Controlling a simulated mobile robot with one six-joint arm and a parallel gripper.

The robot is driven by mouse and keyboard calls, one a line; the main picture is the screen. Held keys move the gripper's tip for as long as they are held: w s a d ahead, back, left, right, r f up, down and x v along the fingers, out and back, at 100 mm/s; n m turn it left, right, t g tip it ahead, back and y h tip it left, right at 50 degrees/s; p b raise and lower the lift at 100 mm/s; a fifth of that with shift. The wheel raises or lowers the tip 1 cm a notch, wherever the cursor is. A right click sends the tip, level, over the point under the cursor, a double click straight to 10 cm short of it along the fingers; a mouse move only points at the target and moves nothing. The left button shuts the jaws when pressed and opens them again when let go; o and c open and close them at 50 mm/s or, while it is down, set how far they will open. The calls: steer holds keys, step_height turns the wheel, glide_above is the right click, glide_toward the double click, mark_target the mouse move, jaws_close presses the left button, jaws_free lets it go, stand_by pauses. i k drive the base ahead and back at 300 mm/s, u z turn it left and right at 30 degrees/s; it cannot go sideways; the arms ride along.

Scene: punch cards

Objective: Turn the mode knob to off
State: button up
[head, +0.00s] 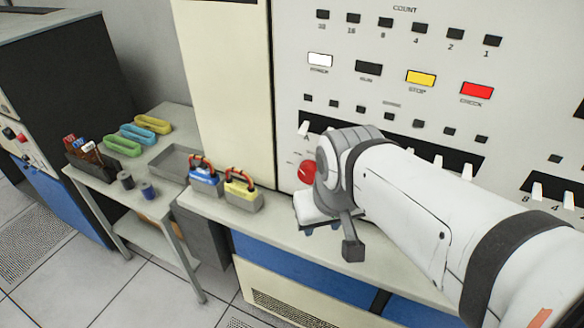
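A red round knob (307,172) sits low on the cream console panel (290,60), with small markings on the panel to its left. My wrist covers its right side. I cannot read a label, so I cannot tell whether it is the mode knob or which way it is set. My gripper (315,218) is just below and in front of the red knob, at the end of my white arm. The fingers are mostly hidden by the wrist, so their opening does not show. Whether the gripper touches the knob cannot be told.
The panel has a white lamp (320,60), a yellow STOP (420,78), a red CHECK (477,90) and rows of white levers. A side table (150,152) holds a grey tray, colored loops and spools.

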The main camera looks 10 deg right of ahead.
mark_target(305, 173)
steer(key=k, duration=1.2)
steer(key=u, duration=0.25)
steer(key=i, duration=0.75)
steer(key=z, duration=0.35)
